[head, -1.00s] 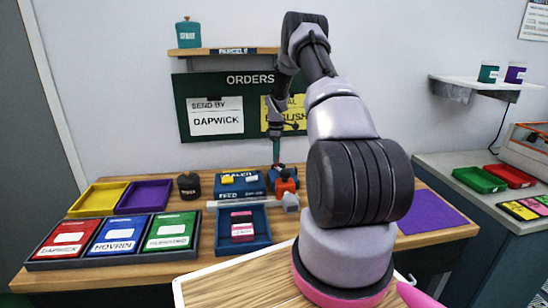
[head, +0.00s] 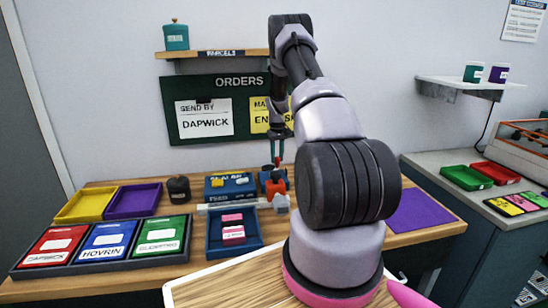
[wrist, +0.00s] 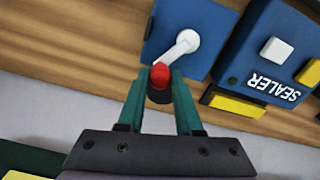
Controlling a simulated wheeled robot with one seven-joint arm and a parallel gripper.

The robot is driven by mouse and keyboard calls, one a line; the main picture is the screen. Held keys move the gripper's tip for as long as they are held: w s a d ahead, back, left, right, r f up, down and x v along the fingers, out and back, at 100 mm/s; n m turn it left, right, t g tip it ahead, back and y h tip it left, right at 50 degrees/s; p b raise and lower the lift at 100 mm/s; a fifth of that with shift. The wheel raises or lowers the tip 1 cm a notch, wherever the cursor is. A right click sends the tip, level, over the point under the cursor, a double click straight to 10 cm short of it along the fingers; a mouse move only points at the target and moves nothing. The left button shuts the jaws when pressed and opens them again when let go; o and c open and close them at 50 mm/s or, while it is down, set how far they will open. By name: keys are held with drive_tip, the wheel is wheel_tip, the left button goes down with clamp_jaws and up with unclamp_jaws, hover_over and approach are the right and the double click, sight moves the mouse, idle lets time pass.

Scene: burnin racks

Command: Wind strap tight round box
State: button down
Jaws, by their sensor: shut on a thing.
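My gripper (wrist: 160,90) has its teal fingers closed about the red knob (wrist: 160,75) of a white crank arm (wrist: 182,46). The crank sits on a blue block (wrist: 205,18) at the back of the bench. In the head view my gripper (head: 277,163) hangs over this blue unit, which has an orange-red part (head: 275,187) at its front. A small grey piece (head: 281,203) stands before it at the end of a pale bar (head: 232,206). I cannot clearly make out the strap or which thing is the box to be strapped.
The blue sealer (head: 230,186) stands close left of the crank unit and shows in the wrist view (wrist: 270,65). A blue tray (head: 217,249) holds pink labelled pieces. A dark jar (head: 178,188) and yellow (head: 80,205) and purple (head: 133,201) trays lie left. A purple mat (head: 418,210) lies right.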

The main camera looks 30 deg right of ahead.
drive_tip(key=s+m, duration=0.1)
drive_tip(key=m, duration=0.1)
drive_tip(key=d+m, duration=0.1)
drive_tip(key=m, duration=0.1)
drive_tip(key=shift+s+d+m, duration=0.1)
drive_tip(key=shift+s+m, duration=0.2)
drive_tip(key=shift+s, duration=0.1)
drive_tip(key=shift+s+d+m, duration=0.1)
drive_tip(key=shift+s+m, duration=0.5)
drive_tip(key=shift+m, duration=0.7)
drive_tip(key=shift+s+d+m, duration=0.1)
drive_tip(key=shift+s+m, duration=0.45)
drive_tip(key=shift+m, duration=0.75)
drive_tip(key=shift+s, duration=0.1)
drive_tip(key=c, duration=0.6)
unclamp_jaws()
drive_tip(key=shift+a, duration=0.1)
wheel_tip(320, 180, up, 11)
drive_tip(key=shift+f, duration=0.1)
drive_tip(key=shift+s, duration=0.1)
